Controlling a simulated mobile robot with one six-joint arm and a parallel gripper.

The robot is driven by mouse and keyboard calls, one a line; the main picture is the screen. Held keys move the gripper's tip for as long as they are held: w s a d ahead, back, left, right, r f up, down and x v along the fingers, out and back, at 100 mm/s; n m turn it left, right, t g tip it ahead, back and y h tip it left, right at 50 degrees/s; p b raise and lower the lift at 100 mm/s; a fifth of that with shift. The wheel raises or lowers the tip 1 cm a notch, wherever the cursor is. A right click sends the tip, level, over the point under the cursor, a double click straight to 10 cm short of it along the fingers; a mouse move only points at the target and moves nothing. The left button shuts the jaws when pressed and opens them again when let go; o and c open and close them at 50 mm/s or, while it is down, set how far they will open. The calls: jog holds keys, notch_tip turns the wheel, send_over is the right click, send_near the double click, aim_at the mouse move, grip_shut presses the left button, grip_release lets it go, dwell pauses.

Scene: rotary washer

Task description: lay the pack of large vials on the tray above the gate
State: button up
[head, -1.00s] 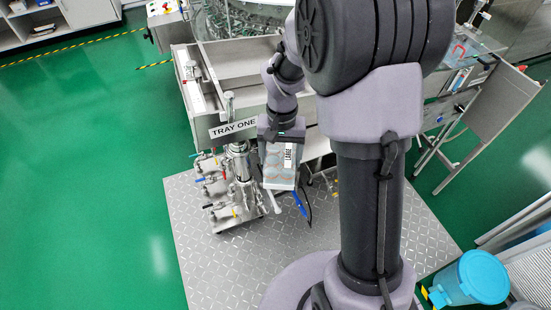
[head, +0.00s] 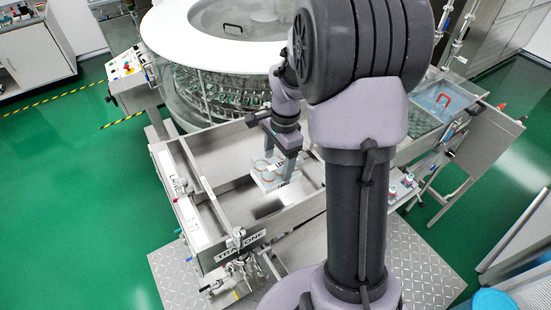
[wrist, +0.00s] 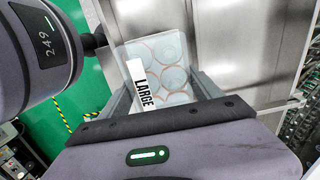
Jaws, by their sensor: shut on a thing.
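The pack of large vials (head: 276,181) is a clear block with round vials and a white label. In the wrist view the pack (wrist: 165,70) shows the word LARGE on its label. My gripper (head: 276,163) is shut on it and holds it over the steel tray marked TRAY ONE (head: 232,200). The tray's floor also shows beside the pack in the wrist view (wrist: 232,30). I cannot tell whether the pack touches the tray floor. The gate is not clearly distinguishable.
A round washer with a white top ring (head: 180,35) stands behind the tray. A control box (head: 128,72) is at its left. My arm covers the tray's right part.

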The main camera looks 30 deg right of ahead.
aim_at(280, 157)
jog(key=f+b, duration=0.2)
jog(key=f, duration=0.1)
jog(key=f+b, duration=0.2)
jog(key=f, duration=0.1)
jog(key=a+f+b, duration=0.1)
jog(key=f+b, duration=0.1)
jog(key=shift+w+f+b, duration=0.15)
jog(key=shift+f+b, duration=0.15)
jog(key=shift+f, duration=0.1)
jog(key=shift+f+b, duration=0.4)
jog(key=shift+f, duration=0.05)
jog(key=o, duration=1.7)
